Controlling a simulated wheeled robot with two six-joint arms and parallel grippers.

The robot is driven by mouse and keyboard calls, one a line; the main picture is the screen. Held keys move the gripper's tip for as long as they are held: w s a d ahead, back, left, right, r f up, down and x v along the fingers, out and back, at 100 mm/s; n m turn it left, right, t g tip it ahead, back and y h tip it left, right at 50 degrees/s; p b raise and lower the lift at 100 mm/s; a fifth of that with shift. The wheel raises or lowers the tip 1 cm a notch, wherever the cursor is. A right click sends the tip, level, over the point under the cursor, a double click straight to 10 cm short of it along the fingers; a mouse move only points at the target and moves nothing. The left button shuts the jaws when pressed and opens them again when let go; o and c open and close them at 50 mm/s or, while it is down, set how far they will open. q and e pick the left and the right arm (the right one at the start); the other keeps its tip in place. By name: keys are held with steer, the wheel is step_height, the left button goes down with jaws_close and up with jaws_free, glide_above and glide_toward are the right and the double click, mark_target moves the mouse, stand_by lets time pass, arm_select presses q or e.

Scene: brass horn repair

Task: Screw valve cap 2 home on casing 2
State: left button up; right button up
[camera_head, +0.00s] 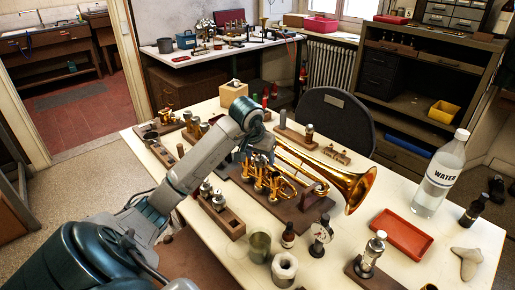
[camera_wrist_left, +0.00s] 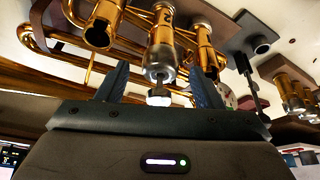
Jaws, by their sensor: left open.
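The brass trumpet (camera_head: 345,182) lies on a brown wooden stand (camera_head: 300,222), with its valve casings near the middle of the bench. My left gripper (camera_head: 260,155) is over the casings. In the left wrist view its two blue fingers (camera_wrist_left: 161,88) are open, one on each side of a silver valve cap (camera_wrist_left: 160,73) with a stem and button. The cap is at the end of the middle casing (camera_wrist_left: 163,45); whether it is fully seated I cannot tell. A gap shows between fingers and cap. The neighbouring casings stand on both sides. My right gripper is out of view.
A wooden block with valve parts (camera_head: 228,220) stands left of the trumpet stand. Small bottles, a metal cup (camera_head: 260,246) and a red tray (camera_head: 402,233) are at the front and right. A water bottle (camera_head: 440,178) stands at the right edge.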

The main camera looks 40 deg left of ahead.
arm_select(q)
steer(key=shift+f, duration=0.15)
steer(key=shift+c, duration=0.2)
steer(key=c, duration=1.1)
steer(key=o, duration=1.1)
